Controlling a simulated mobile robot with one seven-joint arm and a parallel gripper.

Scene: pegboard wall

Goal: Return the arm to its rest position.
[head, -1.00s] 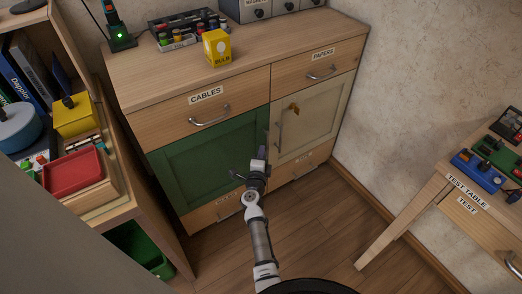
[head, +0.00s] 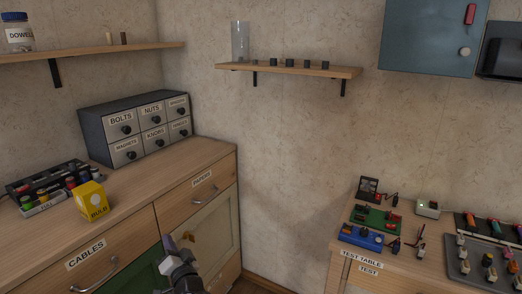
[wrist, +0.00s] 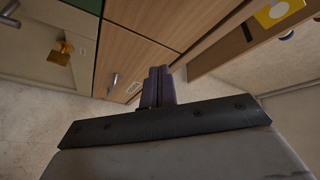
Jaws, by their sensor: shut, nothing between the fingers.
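My gripper (head: 170,243) shows at the bottom of the head view, in front of the cabinet (head: 221,240) with the cream door and a green door. In the wrist view my gripper (wrist: 158,86) has its two dark fingers together with nothing between them. It is apart from the cabinet fronts. Most of my arm is below the head view's lower edge and hidden.
A yellow bulb box (head: 91,201) stands on the cabinet top beside a rack of small jars (head: 50,190) and a drawer unit (head: 137,128). The test table (head: 341,259) is at right. A wall shelf (head: 290,70) hangs above. Bare wall lies between cabinet and table.

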